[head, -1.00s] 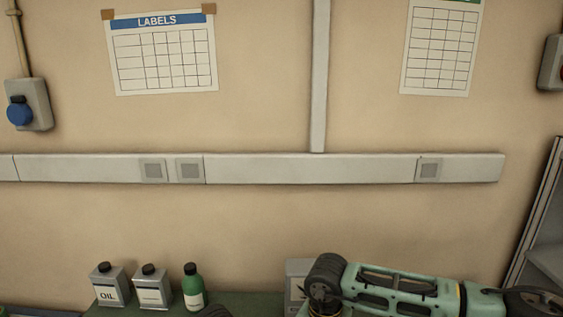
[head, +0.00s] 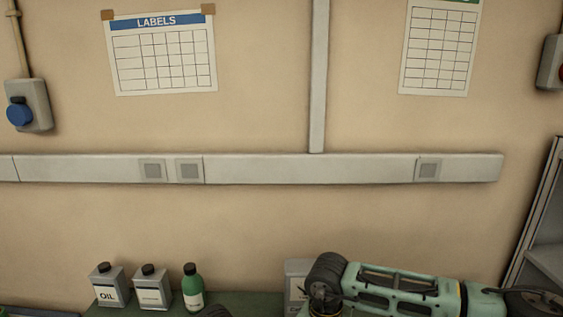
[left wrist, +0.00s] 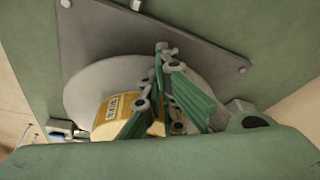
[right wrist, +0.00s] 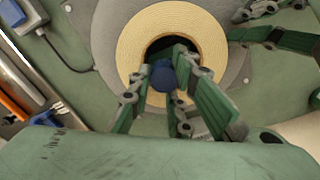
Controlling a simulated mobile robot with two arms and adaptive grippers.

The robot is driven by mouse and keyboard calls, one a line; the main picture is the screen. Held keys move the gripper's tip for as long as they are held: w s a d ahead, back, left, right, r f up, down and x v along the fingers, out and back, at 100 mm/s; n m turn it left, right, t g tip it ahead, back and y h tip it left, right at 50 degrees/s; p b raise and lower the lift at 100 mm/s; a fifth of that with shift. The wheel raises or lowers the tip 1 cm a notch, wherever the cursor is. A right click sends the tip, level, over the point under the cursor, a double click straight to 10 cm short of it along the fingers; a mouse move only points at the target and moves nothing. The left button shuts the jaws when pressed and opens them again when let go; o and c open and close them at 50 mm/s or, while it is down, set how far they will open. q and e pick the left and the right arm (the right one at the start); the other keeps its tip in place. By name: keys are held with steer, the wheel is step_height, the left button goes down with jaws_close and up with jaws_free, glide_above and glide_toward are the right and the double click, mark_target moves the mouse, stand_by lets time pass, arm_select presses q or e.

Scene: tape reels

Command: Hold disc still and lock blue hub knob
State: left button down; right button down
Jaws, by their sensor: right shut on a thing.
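The grey disc (left wrist: 90,88) stands in front of a dark grey mounting plate (left wrist: 95,30). A yellow tape roll (left wrist: 113,112) with a label sits on the disc; the right wrist view shows this roll (right wrist: 132,48) as a ring around a dark core. The blue hub knob (right wrist: 163,77) is in the core, between the fingertips of my right gripper (right wrist: 164,70), which is shut on it. My left gripper (left wrist: 157,70) is at the disc, near its edge; it also shows at the upper right of the right wrist view (right wrist: 237,24). Its grip on the rim is unclear.
In the head view, an oil can (head: 110,287), another can (head: 151,288) and a green bottle (head: 193,288) stand on the bench at lower left. A blue socket box (right wrist: 18,14) and a tray with tools (right wrist: 16,106) lie left in the right wrist view.

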arm_select(q)
steer(key=shift+s+f, duration=0.2)
steer(key=shift+f, duration=0.15)
arm_select(e)
steer(key=shift+a, duration=0.2)
